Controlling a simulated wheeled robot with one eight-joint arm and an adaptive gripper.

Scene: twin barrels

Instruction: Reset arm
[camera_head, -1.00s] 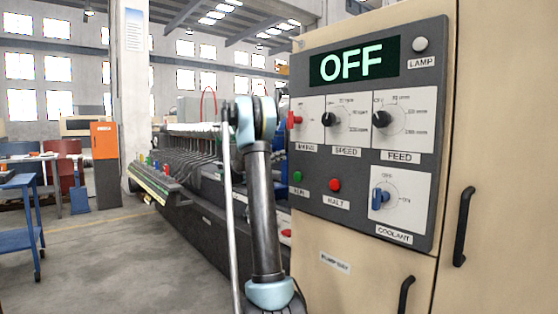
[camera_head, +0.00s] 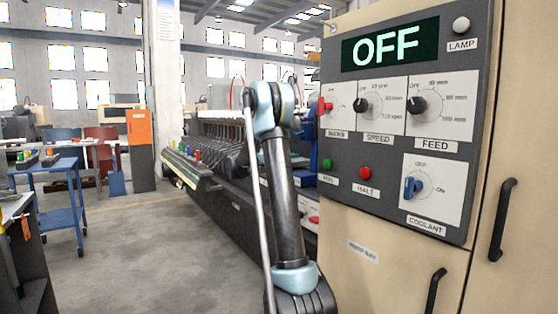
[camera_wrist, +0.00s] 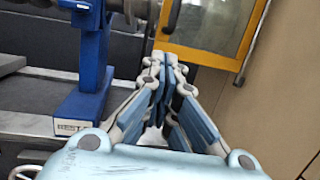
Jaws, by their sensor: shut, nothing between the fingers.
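My gripper (camera_wrist: 165,62) shows in the wrist view with its blue-padded fingers shut and nothing between them. In the head view my arm stands folded upright in front of the cabinet's left side, and the gripper itself is not visible there. The control panel (camera_head: 340,175) on the beige cabinet is to the right of my arm. Its display (camera_head: 390,45) reads OFF. The arm stands apart from the knobs and buttons as far as I can see.
A long dark machine (camera_head: 232,190) runs behind my arm. A blue cart (camera_head: 62,192) and an orange cabinet (camera_head: 140,128) stand at the left. A blue bracket (camera_wrist: 88,70) and a yellow-framed window (camera_wrist: 208,50) are near the gripper. Open floor (camera_head: 150,250) lies left of the machine.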

